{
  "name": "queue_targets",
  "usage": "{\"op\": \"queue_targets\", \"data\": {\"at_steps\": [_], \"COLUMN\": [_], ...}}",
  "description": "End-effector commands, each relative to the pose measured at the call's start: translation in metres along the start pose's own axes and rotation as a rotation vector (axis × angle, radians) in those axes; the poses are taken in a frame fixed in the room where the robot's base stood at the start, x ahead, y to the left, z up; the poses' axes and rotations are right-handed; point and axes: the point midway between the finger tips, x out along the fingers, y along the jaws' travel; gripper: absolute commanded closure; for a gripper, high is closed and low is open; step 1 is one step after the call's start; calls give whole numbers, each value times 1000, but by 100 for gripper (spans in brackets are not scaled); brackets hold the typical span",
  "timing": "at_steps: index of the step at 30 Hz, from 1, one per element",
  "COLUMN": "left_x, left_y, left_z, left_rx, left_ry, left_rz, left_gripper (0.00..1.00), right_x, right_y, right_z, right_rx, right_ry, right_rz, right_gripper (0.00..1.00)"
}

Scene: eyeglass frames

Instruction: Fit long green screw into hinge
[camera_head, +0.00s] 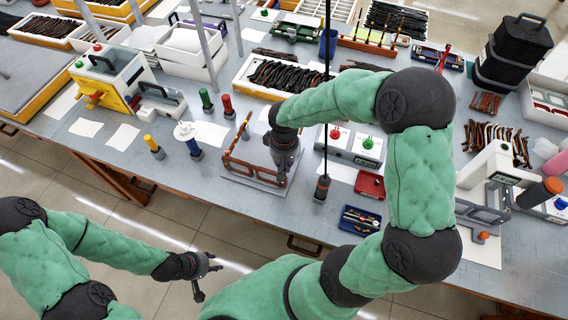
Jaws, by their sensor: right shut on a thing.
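My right gripper (284,166) is over the brown eyeglass frame (246,172), which sits on a grey holder (236,166) near the table's front edge. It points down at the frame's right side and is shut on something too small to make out. The hinge is hidden by the gripper or too small to see. I cannot pick out a long green screw. My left gripper (208,281) is open and empty, in front of the table over the floor.
A black hanging tool (322,188) is just right of the frame holder. Green (206,100), red (227,106) and yellow (153,147) handled tools stand to the left.

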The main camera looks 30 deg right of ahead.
Motion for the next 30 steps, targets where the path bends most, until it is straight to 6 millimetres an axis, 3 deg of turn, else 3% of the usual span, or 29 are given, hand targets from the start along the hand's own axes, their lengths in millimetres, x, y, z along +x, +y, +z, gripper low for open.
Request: {"op": "queue_targets", "data": {"at_steps": [4, 5, 6, 7, 8, 20, 30], "left_x": [0, 0, 0, 0, 0, -2, -14], "left_y": [0, 0, 0, 0, 0, 1, 5], "left_z": [0, 0, 0, 0, 0, 0, 0], "left_rx": [0, 0, 0, 0, 0, 0, 0], "left_ry": [0, 0, 0, 0, 0, 0, 0], "left_rz": [0, 0, 0, 0, 0, 0, 0], "left_gripper": [60, 60, 60, 60, 60, 60, 60], "right_x": [0, 0, 0, 0, 0, -2, -19], "right_y": [0, 0, 0, 0, 0, 0, 0], "right_z": [0, 0, 0, 0, 0, 0, 0], "right_rx": [-9, -8, -8, -8, -8, -8, -8], "right_ry": [0, 0, 0, 0, 0, 0, 0], "right_rz": [0, 0, 0, 0, 0, 0, 0], "right_gripper": [100, 78, 67, 59, 56, 56, 56]}}
